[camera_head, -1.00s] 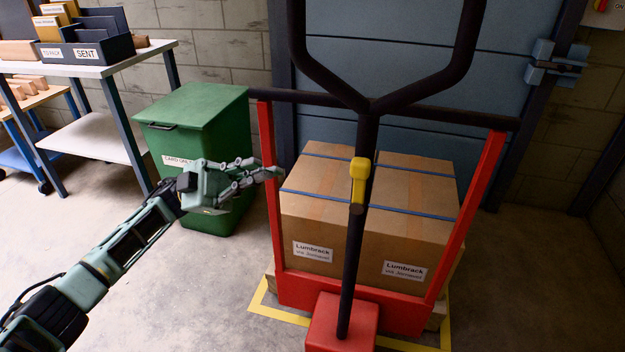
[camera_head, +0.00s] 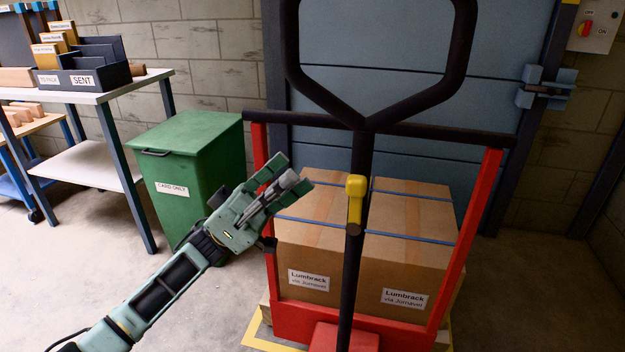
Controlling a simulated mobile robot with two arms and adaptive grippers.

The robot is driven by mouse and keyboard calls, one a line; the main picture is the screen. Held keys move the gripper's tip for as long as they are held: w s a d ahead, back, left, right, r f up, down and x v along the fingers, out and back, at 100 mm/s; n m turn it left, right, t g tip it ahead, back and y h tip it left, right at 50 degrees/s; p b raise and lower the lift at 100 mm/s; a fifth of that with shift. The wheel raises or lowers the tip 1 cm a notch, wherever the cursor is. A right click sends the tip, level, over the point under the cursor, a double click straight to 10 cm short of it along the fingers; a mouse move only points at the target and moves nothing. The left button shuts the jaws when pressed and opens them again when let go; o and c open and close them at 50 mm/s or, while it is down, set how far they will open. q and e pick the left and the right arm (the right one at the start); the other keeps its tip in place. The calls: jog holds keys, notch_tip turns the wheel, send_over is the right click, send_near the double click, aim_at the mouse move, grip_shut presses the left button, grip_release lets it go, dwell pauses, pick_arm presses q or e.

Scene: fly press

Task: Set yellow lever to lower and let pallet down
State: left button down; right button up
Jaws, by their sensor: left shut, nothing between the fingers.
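The yellow lever (camera_head: 355,203) sits on the dark handle shaft of the red pallet truck (camera_head: 468,240) and points upward from its pivot. The dark handle (camera_head: 362,152) rises to a wide loop. Cartons (camera_head: 330,252) labelled Lumbrack stand between the red posts, and a little of the wooden pallet (camera_head: 442,338) shows beneath them. My left gripper (camera_head: 292,180) is shut and empty. In the picture it overlaps the left red post and the carton edge, left of the lever and apart from it. My right gripper is out of view.
A green bin (camera_head: 195,165) stands left of the truck, behind my left arm. A white shelf table (camera_head: 85,70) with a dark tray (camera_head: 92,78) is at the far left. A blue door (camera_head: 400,75) closes off the back. Floor at the right is clear.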

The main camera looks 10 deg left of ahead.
aim_at(354, 205)
pick_arm(q)
jog(key=shift+s+d+r, duration=0.1)
jog(key=shift+d+r, duration=0.05)
jog(key=shift+d, duration=2)
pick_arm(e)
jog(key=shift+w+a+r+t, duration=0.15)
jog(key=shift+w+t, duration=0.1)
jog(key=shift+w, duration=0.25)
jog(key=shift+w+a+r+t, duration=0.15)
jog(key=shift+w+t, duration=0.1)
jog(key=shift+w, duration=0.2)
pick_arm(q)
jog(key=shift+d+r+y+p, duration=0.2)
jog(key=shift+d+y+p, duration=0.1)
jog(key=shift+p, duration=0.2)
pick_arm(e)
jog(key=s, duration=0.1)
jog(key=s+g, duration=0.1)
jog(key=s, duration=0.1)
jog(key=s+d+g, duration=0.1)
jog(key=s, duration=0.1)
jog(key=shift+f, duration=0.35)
